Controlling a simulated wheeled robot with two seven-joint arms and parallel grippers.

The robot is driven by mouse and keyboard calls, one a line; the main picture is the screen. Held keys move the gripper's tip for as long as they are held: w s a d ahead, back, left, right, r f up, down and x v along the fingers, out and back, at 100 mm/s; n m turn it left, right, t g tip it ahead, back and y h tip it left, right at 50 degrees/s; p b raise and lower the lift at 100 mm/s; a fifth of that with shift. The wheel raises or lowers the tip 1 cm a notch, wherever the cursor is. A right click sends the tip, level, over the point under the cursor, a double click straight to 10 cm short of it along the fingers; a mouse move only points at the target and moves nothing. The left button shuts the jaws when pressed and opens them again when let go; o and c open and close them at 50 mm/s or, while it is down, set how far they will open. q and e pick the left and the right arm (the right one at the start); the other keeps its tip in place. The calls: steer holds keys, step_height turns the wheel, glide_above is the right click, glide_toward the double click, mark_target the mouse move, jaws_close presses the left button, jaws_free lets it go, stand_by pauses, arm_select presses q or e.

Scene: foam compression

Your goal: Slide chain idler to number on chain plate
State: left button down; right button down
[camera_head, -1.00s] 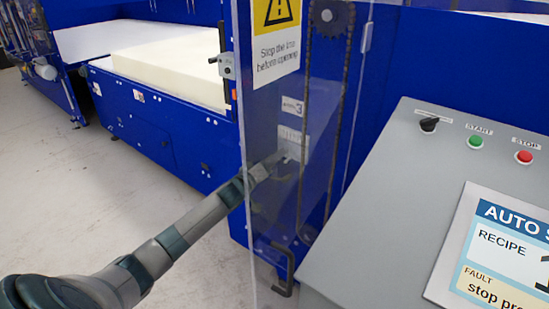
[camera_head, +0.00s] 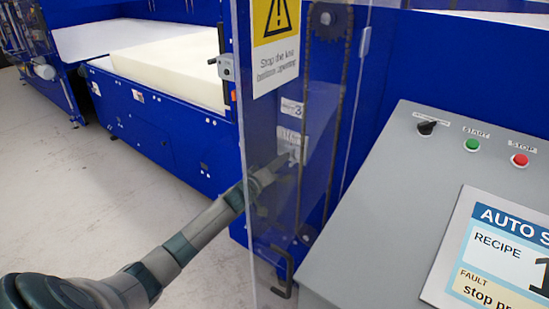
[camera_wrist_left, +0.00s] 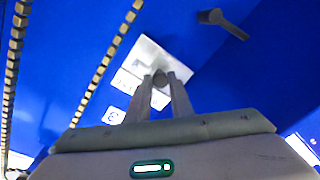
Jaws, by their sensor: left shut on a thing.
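My left gripper (camera_head: 290,158) reaches behind the clear panel to the blue machine side, at the pale chain plate (camera_head: 285,139). In the left wrist view its two fingers (camera_wrist_left: 160,82) are shut on a small dark round knob, the chain idler (camera_wrist_left: 160,75), in front of the silver-white plate (camera_wrist_left: 152,56). White labels lie along the plate; one (camera_wrist_left: 113,115) bears a character that looks like a 3. In the head view a label reading 3 (camera_head: 291,107) sits above the plate. The idler is hidden by the fingers there. My right gripper is not in view.
A chain (camera_wrist_left: 103,70) runs beside the plate, and a sprocket (camera_head: 326,18) shows at the top. The clear guard panel (camera_head: 262,120) carries a yellow warning sign (camera_head: 276,18). A grey console (camera_head: 390,190) stands at right. A dark peg (camera_wrist_left: 222,22) sticks out near the plate.

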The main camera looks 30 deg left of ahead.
arm_select(q)
steer(key=shift+d, duration=0.3)
steer(key=c, duration=1.6)
jaws_free()
steer(key=shift+o, duration=0.2)
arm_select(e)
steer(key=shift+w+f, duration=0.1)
arm_select(q)
steer(key=shift+s, duration=0.15)
